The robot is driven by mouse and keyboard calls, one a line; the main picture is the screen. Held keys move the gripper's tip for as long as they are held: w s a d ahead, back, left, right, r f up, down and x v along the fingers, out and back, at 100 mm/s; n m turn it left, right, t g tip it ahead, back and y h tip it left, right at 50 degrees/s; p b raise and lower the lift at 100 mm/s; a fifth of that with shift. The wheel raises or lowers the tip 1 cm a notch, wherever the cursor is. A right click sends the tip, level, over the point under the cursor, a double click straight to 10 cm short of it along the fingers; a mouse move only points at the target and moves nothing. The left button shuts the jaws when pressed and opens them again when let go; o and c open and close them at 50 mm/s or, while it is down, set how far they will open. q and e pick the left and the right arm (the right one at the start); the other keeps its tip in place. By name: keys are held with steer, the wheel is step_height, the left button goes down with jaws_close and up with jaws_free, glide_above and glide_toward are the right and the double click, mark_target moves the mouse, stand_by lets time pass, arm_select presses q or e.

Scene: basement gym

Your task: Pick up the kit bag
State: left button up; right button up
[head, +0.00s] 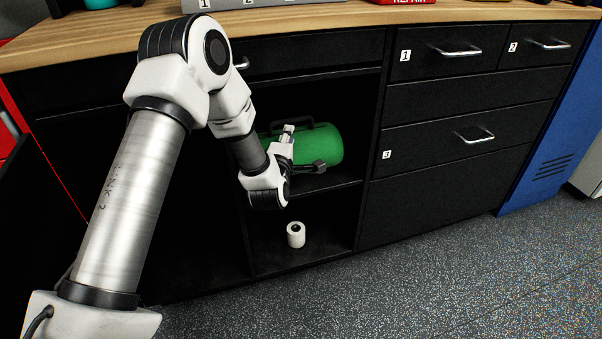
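The kit bag (322,146) is a green rolled bag with a dark handle on top. It lies on the upper shelf of the open black cabinet bay. My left gripper (303,150) is at the bay in front of the bag, with its fingers spread apart, one high near the handle and one low. It hides part of the bag's left side and front. Whether a finger touches the bag I cannot tell. My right gripper is not in view.
A white roll (296,235) stands on the bay's lower shelf (330,236). Shelf and side walls close in around the bag. Numbered drawers (460,100) are to the right, and a wooden worktop (300,22) is above. A blue cabinet (550,140) stands at far right. The right floor is clear.

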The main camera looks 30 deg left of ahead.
mark_target(291, 122)
arm_select(q)
steer(key=shift+w+a+r+n, duration=0.3)
steer(key=shift+w+a+r, duration=0.05)
steer(key=shift+w+a, duration=0.45)
steer(key=b+x, duration=0.2)
steer(key=x, duration=0.3)
steer(key=shift+w+f+b, duration=0.2)
steer(key=shift+b, duration=0.2)
steer(key=shift+w+r, duration=0.1)
steer(key=shift+w, duration=0.15)
steer(key=shift+r, duration=0.1)
jaws_close()
